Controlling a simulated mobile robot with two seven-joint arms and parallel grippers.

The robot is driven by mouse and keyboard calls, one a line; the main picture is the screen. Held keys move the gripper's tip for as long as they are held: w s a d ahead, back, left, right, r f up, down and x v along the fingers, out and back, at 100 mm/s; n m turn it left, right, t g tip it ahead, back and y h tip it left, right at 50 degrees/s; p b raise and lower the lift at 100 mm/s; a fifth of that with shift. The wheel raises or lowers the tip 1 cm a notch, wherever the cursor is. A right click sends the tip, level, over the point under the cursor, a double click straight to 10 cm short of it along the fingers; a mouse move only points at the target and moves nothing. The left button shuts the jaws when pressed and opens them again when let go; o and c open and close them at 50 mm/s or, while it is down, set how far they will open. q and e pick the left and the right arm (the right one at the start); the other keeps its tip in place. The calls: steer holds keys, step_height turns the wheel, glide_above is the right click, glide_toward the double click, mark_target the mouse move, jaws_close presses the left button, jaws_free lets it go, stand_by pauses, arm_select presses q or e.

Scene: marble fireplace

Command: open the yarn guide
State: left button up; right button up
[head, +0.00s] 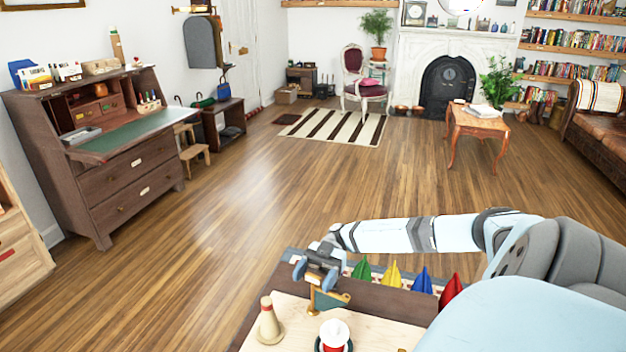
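My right gripper (315,276) is over the near workbench, fingers pointing down, its arm coming in from the right. Directly below and between its fingertips stands a small brass piece with a dark green flag-like plate (334,299), which appears to be the yarn guide. The fingers hide its top, and I cannot tell whether they touch it or how far apart they are. My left gripper is out of view.
The workbench (388,301) carries a cream cone (268,322) and a white-topped red spool (334,336) close to the gripper. Green, yellow, blue and red pointed pieces (391,275) line its back edge. The wooden floor (235,215) beyond is clear.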

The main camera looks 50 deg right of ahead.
steer(key=w+d+b, duration=0.2)
steer(key=d, duration=1.1)
steer(key=shift+w+d, duration=0.3)
